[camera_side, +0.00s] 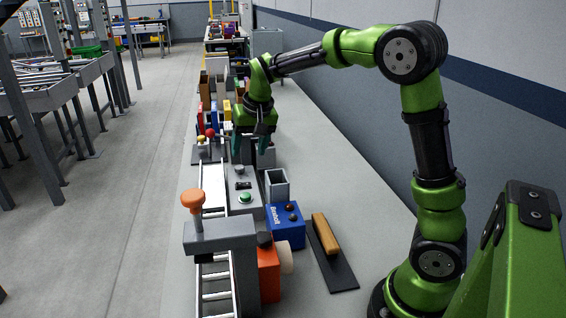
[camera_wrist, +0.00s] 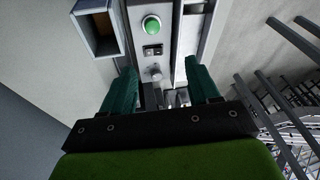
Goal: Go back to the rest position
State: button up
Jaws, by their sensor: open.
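My gripper (camera_side: 253,148) points down over the row of devices along the bench. In the wrist view my gripper (camera_wrist: 168,88) shows two green fingers spread apart with nothing held between them. Beyond the fingers in that view is a grey control panel (camera_wrist: 137,12) with a green button (camera_wrist: 151,23), a small black switch and a grey knob. In the side view the grey control panel (camera_side: 238,208) lies in front of my gripper. The exact gap between the fingertips and the devices below is hard to judge.
An orange-knobbed lever (camera_side: 193,198), a blue box (camera_side: 286,228), an open grey square bin (camera_side: 276,188) and a trowel-like tool with a wooden handle (camera_side: 326,235) stand nearer the camera. Red and yellow ball-topped levers (camera_side: 209,132) are left of my gripper.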

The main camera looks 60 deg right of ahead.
jog(key=s+a+r+n+t+y, duration=0.1)
jog(key=s+a, duration=0.4)
jog(key=s, duration=0.6)
jog(key=s+a+r+n+t+y, duration=0.1)
jog(key=s+a+r+n+t, duration=0.1)
jog(key=s+a, duration=0.4)
jog(key=s, duration=0.5)
jog(key=shift+a+r+t+y, duration=0.2)
jog(key=shift+r+t+y, duration=0.05)
jog(key=shift+t+y, duration=0.05)
